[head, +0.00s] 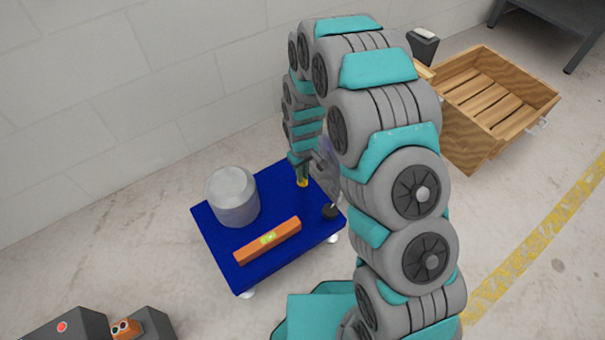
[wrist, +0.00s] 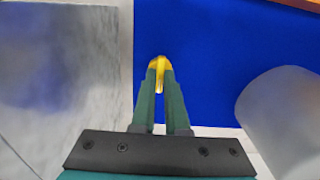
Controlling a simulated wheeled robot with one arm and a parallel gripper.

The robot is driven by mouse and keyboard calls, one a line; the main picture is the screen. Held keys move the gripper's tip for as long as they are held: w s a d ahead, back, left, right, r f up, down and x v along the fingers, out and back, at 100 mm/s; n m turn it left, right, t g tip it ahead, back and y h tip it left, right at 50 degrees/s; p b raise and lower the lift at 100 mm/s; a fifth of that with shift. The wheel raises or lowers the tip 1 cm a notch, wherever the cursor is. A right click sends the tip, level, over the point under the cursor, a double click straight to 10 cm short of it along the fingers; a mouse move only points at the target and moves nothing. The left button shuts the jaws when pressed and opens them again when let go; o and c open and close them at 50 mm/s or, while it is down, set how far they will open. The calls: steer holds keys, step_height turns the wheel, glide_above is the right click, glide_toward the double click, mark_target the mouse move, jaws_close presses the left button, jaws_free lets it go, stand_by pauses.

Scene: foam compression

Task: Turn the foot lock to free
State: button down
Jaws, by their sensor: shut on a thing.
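A blue platform (head: 285,254) stands on small white casters on the floor. A small yellow part (head: 302,183), which looks like the foot lock, is at the platform's far right edge. My gripper (head: 301,176) reaches down to it from above. In the wrist view, the green fingers of my gripper (wrist: 159,88) are closed around the yellow part (wrist: 158,62), against the blue surface of the platform (wrist: 205,60). The fingers hide much of the yellow part, so its lock position cannot be read.
A wall (head: 130,110) runs behind. A wooden crate (head: 480,130) stands at the right. Dark boxes (head: 75,328) sit at lower left.

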steer(key=c, duration=0.9)
jaws_free()
steer(key=shift+r, duration=0.15)
steer(key=shift+r, duration=3.75)
steer(key=shift+r, duration=0.1)
steer(key=s+d+r+m+p, duration=0.1)
steer(key=s+d+r+p, duration=0.15)
steer(key=s+r, duration=0.35)
steer(key=s+d+r+m+p, duration=0.1)
steer(key=s+d+r, duration=0.25)
steer(key=r, duration=0.45)
steer(key=s+d+r+m+p, duration=0.1)
steer(key=s+d+r, duration=0.3)
steer(key=r, duration=0.3)
steer(key=s+d+r+m+p, duration=0.1)
steer(key=s+r, duration=0.2)
steer(key=s, duration=0.3)
steer(key=s+d+r+m+g+p, duration=0.1)
steer(key=s+d+r, duration=0.1)
steer(key=s, duration=0.5)
steer(key=s+d+r+m+p, duration=0.1)
steer(key=s+d+r+m, duration=0.1)
steer(key=s+r, duration=0.2)
steer(key=shift+s+r+g, duration=0.2)
steer(key=shift+s, duration=0.5)
steer(key=shift+s+r+g, duration=0.2)
steer(key=shift+s, duration=0.5)
